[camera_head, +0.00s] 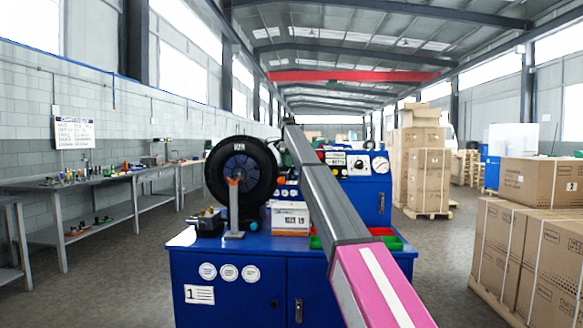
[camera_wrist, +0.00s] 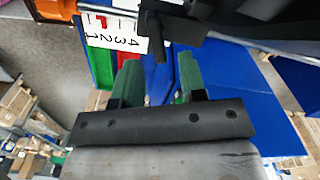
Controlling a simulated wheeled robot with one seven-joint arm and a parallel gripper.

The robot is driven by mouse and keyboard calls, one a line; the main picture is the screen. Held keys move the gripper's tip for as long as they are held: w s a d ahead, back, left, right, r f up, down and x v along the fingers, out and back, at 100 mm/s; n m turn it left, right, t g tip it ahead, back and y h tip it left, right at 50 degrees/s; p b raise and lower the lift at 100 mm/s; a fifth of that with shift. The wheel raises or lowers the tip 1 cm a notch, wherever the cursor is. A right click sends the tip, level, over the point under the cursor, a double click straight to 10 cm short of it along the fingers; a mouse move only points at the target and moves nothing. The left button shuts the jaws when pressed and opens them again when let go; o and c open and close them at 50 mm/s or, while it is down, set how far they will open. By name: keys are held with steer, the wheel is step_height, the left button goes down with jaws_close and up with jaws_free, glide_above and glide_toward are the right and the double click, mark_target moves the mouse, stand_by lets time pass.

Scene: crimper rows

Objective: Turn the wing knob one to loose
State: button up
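In the wrist view, my gripper (camera_wrist: 160,64) shows two green fingers spread apart, with nothing held between them. A black part (camera_wrist: 158,38) with a short stem reaches down toward the gap between the fingertips. I cannot tell whether it is the wing knob, or whether the fingers touch it. In the head view, an orange wing-shaped piece (camera_head: 233,183) sits on a grey stand before a black round reel (camera_head: 241,171). The blue cabinet (camera_head: 228,298) below carries a label with a 1. My gripper is hidden there beyond my arm.
A white box (camera_head: 289,217) stands on the cabinet top beside the stand. A green bin (camera_wrist: 100,66) and a white label strip (camera_wrist: 117,40) lie left of the fingers in the wrist view. A workbench (camera_head: 100,182) runs along the left wall; cartons (camera_head: 541,181) stand at right.

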steer(key=shift+f, duration=1.15)
jaws_close()
steer(key=shift+w+n, duration=0.1)
steer(key=shift+n, duration=0.2)
steer(key=shift+w+a+n, duration=0.15)
steer(key=shift+n, duration=1.15)
steer(key=shift+w+a+n, duration=0.15)
steer(key=shift+n, duration=1.15)
jaws_free()
